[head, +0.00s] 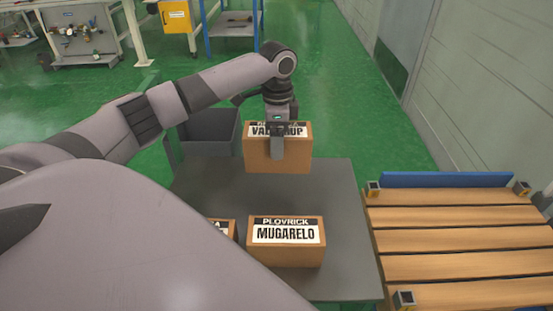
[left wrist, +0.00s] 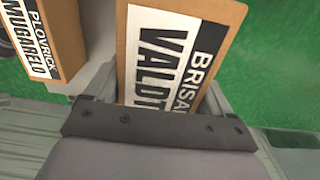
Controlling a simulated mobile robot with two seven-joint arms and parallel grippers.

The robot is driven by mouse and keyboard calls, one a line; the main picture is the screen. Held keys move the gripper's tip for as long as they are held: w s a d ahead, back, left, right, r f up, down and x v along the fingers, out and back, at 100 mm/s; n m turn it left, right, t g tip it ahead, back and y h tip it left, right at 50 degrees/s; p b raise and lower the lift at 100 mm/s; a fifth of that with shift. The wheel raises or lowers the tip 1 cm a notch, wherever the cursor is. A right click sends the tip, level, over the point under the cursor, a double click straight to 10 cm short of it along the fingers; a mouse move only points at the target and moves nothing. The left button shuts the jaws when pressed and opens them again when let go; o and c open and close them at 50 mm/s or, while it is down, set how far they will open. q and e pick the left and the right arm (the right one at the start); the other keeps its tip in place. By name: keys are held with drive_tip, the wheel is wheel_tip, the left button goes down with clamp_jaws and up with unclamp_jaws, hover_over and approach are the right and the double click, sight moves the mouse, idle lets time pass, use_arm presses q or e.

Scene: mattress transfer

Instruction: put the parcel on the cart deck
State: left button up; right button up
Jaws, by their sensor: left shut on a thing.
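A brown parcel (head: 254,158) with a white label, partly covered by a finger, is held in my left gripper (head: 277,148). It is upright at the far edge of the grey table; I cannot tell how high above the top it is. In the left wrist view the same parcel (left wrist: 170,50) sits between the two fingers, its label starting "BRISA" and "VALDT". My left gripper is shut on it. The cart deck (head: 460,232), made of wooden slats, lies to the right of the table and is bare where visible. My right gripper is not in view.
The grey table (head: 205,188) bears a parcel labelled "PLOVRICK MUGARELO" (head: 286,258) and another parcel (head: 232,229) mostly hidden by my arm. A grey bin (head: 210,132) stands behind the table. The cart has metal corner brackets (head: 404,299) and a blue far edge (head: 445,180).

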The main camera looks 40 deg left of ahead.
sight(277, 165)
use_arm(q)
wheel_tip(277, 165, down, 8)
drive_tip(key=shift+f+b, duration=0.1)
drive_tip(key=shift+b, duration=0.55)
drive_tip(key=shift+f, duration=0.4)
drive_tip(key=shift+f, duration=0.1)
drive_tip(key=o, duration=1.4)
drive_tip(key=shift+f, duration=0.1)
drive_tip(key=shift+o, duration=0.2)
wheel_tip(277, 165, up, 12)
drive_tip(key=shift+r+p, duration=0.2)
drive_tip(key=shift+p, duration=0.85)
drive_tip(key=shift+d, duration=0.1)
